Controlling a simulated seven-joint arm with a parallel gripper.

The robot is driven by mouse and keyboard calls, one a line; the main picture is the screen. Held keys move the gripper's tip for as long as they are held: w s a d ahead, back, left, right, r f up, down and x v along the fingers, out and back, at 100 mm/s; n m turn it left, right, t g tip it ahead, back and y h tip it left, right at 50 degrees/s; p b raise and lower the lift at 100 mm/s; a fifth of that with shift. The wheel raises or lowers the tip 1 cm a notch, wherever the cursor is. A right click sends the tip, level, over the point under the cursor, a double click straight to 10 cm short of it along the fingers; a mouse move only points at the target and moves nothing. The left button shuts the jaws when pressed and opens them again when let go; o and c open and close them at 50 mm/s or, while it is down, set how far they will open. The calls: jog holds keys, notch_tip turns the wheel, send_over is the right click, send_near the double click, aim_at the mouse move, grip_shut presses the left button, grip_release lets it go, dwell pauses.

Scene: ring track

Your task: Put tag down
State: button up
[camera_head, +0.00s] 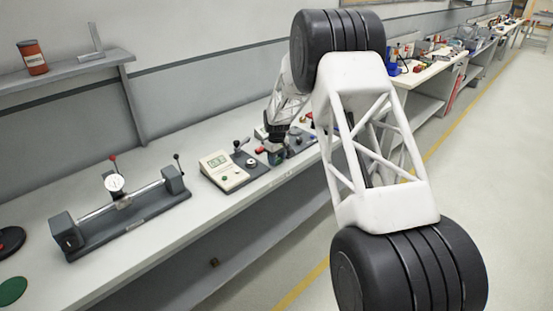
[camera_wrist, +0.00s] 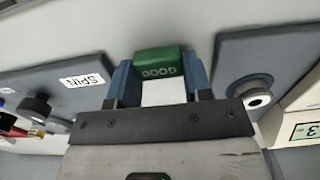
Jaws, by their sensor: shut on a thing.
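A green tag (camera_wrist: 158,62) marked GOOD sits between the blue fingers of my gripper (camera_wrist: 160,76) in the wrist view. The fingers are shut on its two ends. In the head view my gripper (camera_head: 275,152) is over the bench (camera_head: 165,235), between the readout unit and the equipment behind it. The tag is small and partly hidden there. Whether it touches the bench top or is held just above it, I cannot tell.
A dark plate marked SPIN (camera_wrist: 60,85) lies left of the fingers; a dark plate with a metal ring (camera_wrist: 257,97) lies close on the right. The readout unit (camera_head: 222,170) and a dial-gauge fixture (camera_head: 118,205) stand on the bench. A green disc (camera_head: 12,291) lies at lower left.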

aim_at(277, 159)
jog(key=shift+f, duration=0.1)
jog(key=o, duration=0.9)
notch_tip(277, 159, up, 12)
dwell(0.5)
dwell(0.7)
